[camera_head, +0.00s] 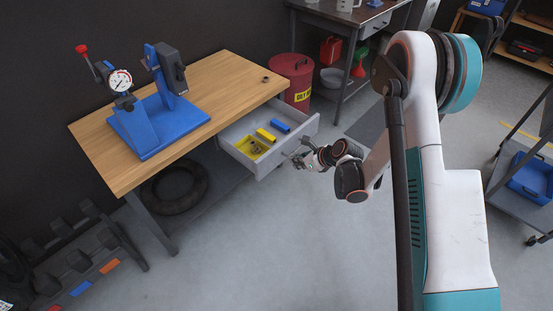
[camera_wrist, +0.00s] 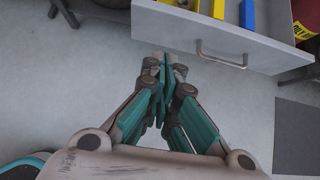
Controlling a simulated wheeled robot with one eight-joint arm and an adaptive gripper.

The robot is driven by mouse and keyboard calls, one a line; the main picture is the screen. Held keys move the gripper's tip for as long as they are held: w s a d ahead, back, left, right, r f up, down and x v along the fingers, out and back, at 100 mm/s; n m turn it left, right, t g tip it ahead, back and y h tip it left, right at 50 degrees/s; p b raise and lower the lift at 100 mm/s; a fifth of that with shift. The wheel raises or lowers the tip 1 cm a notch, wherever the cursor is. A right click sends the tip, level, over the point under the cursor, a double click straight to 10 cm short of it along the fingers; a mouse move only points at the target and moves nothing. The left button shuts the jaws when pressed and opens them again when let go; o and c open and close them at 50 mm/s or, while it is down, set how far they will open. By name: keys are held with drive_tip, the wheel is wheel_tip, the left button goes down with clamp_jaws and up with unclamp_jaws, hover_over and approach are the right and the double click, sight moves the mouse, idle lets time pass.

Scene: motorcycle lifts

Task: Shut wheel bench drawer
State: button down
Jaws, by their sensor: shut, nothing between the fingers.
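The wheel bench (camera_head: 205,95) has a wooden top and a grey drawer (camera_head: 300,138) pulled out from under its right part. The drawer holds a yellow tray with small parts, a yellow block (camera_head: 266,135) and a blue block (camera_head: 281,126). In the wrist view the drawer front (camera_wrist: 180,27) lies across the top, with a bar handle (camera_wrist: 222,58) to the right of my fingertips. My gripper (camera_head: 297,157) is shut and empty, just in front of the drawer front. It also shows in the wrist view (camera_wrist: 163,62); whether it touches the front I cannot tell.
A blue wheel stand (camera_head: 160,125) with a dial gauge stands on the bench. A red drum (camera_head: 294,78) stands beyond the bench's right end, and a tyre (camera_head: 175,188) lies underneath. The floor (camera_head: 270,240) before the drawer is clear.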

drive_tip(key=f, duration=0.1)
drive_tip(key=b, duration=0.5)
approach(268, 160)
drive_tip(key=shift+x, duration=2.35)
drive_tip(key=shift+f, duration=0.1)
